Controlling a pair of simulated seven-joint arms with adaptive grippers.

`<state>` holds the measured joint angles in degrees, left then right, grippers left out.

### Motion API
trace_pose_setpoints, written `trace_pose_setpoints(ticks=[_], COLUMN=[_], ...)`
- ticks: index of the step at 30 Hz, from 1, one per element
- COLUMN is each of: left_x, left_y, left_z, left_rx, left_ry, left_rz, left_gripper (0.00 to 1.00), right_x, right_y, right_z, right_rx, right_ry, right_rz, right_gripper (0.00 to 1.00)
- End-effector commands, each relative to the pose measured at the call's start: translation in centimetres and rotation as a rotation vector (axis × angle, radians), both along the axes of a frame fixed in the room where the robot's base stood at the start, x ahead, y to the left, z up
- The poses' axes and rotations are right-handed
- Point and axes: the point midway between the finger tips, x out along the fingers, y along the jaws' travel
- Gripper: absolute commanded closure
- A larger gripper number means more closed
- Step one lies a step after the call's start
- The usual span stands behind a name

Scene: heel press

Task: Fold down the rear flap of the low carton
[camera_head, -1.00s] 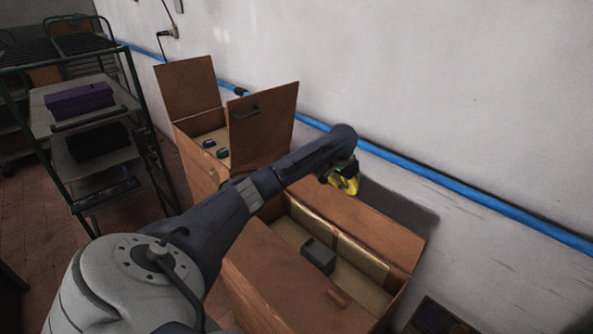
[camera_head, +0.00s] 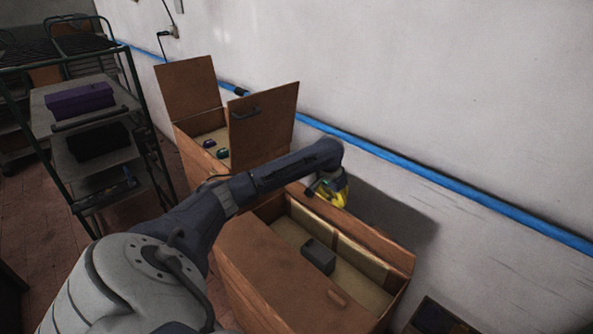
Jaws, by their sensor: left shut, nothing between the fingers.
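The low carton (camera_head: 255,262) stands in the lower middle of the head view, with a dark grey block (camera_head: 318,257) inside. Its rear flap (camera_head: 372,238) is up along the wall side and seen at a steep angle. Its front panel lies flat toward me with a small brown handle (camera_head: 338,298). My left gripper (camera_head: 334,199), with yellow fingers, is shut and empty at the far left part of the rear flap. I cannot tell whether it touches the flap. My right gripper is not in view.
A taller carton (camera_head: 262,125) with raised flaps stands behind to the left. A blue pipe (camera_head: 440,190) runs along the white wall behind. A green rack (camera_head: 75,130) with a purple box (camera_head: 80,99) is at the left. A dark box (camera_head: 438,318) lies at the lower right.

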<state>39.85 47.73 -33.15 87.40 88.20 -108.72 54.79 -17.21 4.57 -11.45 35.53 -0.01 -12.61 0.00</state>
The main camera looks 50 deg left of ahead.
Motion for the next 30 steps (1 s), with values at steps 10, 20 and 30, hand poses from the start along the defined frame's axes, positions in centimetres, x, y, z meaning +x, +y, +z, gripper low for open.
trace_pose_setpoints(ticks=[10, 20, 30], left_x=[-3.0, -4.1, -4.2], left_y=[-0.3, -0.4, -0.4], left_z=[-2.6, -2.8, -2.8], left_rx=[0.003, 0.002, 0.002], left_ry=[0.036, 0.035, 0.035], left_rz=[-0.001, -0.002, -0.002], left_gripper=[1.0, 1.0, 1.0], right_x=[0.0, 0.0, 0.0], right_y=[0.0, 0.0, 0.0], right_z=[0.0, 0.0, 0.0], right_rx=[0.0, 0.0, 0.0], right_ry=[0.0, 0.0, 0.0], right_rz=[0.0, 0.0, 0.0], right_gripper=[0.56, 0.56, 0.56])
